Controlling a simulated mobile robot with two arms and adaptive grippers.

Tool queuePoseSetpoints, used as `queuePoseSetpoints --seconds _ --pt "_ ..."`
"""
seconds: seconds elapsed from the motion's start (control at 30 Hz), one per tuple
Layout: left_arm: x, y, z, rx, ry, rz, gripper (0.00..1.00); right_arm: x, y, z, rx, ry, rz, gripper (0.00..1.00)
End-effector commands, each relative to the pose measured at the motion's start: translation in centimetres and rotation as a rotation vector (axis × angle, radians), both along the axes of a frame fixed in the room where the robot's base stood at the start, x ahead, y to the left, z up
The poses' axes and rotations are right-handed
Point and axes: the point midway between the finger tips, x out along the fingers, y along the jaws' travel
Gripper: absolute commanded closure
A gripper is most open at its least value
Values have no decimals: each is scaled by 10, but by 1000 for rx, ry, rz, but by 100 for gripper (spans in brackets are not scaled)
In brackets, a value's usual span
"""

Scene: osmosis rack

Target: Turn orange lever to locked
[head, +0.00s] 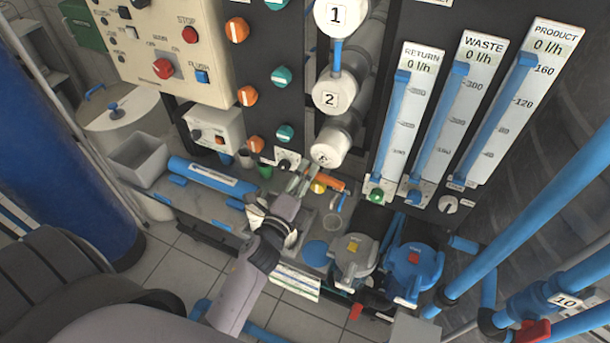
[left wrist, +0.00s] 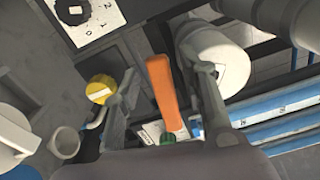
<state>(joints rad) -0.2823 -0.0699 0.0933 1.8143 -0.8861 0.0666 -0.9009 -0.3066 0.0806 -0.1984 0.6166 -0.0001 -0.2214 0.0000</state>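The orange lever (head: 326,181) sits low on the rack, just below the white cap of the lowest cylinder. My left gripper (head: 303,184) reaches in from below, with its fingertips close to the lever's left end. In the left wrist view the lever (left wrist: 161,90) stands upright in the picture between the two spread fingers of my left gripper (left wrist: 168,88). The gripper looks open; gaps show beside the lever. A white label plate (left wrist: 152,131) and a green part show at the lever's lower end, partly hidden by the gripper. My right gripper is not in view.
A yellow knob (left wrist: 100,89) is close to the left finger, and a white cylinder cap (left wrist: 222,62) is close to the right finger. Flow meters (head: 407,110) stand to the right. Blue and grey pumps (head: 413,272) sit below right. A grey bin (head: 138,158) is left.

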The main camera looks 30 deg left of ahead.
Motion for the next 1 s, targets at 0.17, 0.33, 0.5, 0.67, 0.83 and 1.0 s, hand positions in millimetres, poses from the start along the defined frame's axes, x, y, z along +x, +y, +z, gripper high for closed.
queuePoseSetpoints --seconds 0.17,0.33,0.5,0.67,0.83,1.0 --pt "0 0 0 0 0 0 75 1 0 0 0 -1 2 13" --pt "0 0 0 0 0 0 87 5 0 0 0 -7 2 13" --pt "0 0 0 0 0 0 98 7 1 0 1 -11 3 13" --pt "0 0 0 0 1 0 100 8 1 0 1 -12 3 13" --pt "0 0 -1 -9 0 0 100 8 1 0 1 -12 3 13" --pt "0 0 -4 -59 -2 -1 100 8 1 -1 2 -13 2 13"
